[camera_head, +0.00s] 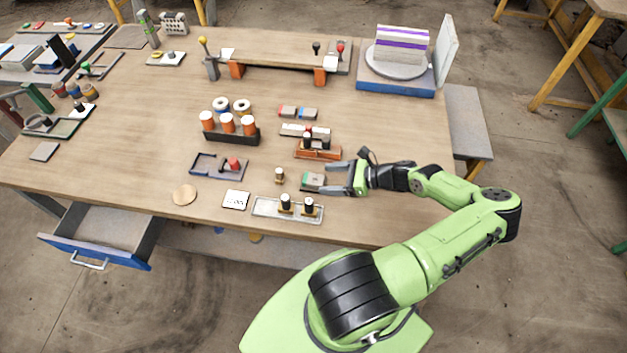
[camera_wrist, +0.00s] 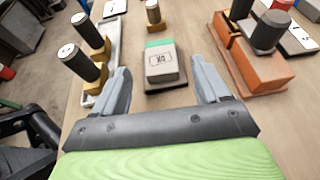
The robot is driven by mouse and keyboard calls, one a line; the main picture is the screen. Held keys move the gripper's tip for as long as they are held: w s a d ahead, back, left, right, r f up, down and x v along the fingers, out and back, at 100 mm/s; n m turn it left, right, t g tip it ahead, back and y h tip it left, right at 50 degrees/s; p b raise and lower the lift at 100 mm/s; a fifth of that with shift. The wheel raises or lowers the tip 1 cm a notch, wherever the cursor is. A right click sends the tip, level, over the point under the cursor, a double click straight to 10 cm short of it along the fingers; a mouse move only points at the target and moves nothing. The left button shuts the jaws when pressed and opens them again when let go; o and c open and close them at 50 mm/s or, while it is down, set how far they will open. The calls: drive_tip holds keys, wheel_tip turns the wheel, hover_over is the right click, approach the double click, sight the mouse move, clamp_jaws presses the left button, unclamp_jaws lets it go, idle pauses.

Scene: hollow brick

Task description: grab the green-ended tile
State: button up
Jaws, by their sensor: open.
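The green-ended tile (camera_wrist: 162,66) is a grey block with a label on top and a green far end, in the wrist view. It rests on a thin dark base (camera_wrist: 165,86) on the table. It also shows in the head view (camera_head: 313,179), just left of my fingers. My gripper (camera_wrist: 163,84) is open, with one finger on each side of the tile and visible gaps between. The tile lies ahead, between and slightly beyond the fingertips. In the head view my gripper (camera_head: 333,177) reaches in from the right, low over the table.
A clear tray (camera_head: 288,209) with black-topped pegs stands close on one side, and an orange block holder (camera_head: 318,152) on the other. A small wooden peg (camera_head: 279,176) stands beyond the tile. A white card (camera_head: 235,199) lies farther left. Bare table shows around the tile.

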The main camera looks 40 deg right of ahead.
sight(318, 179)
drive_tip(key=x, duration=0.3)
drive_tip(key=shift+f, duration=0.15)
drive_tip(key=c, duration=1.1)
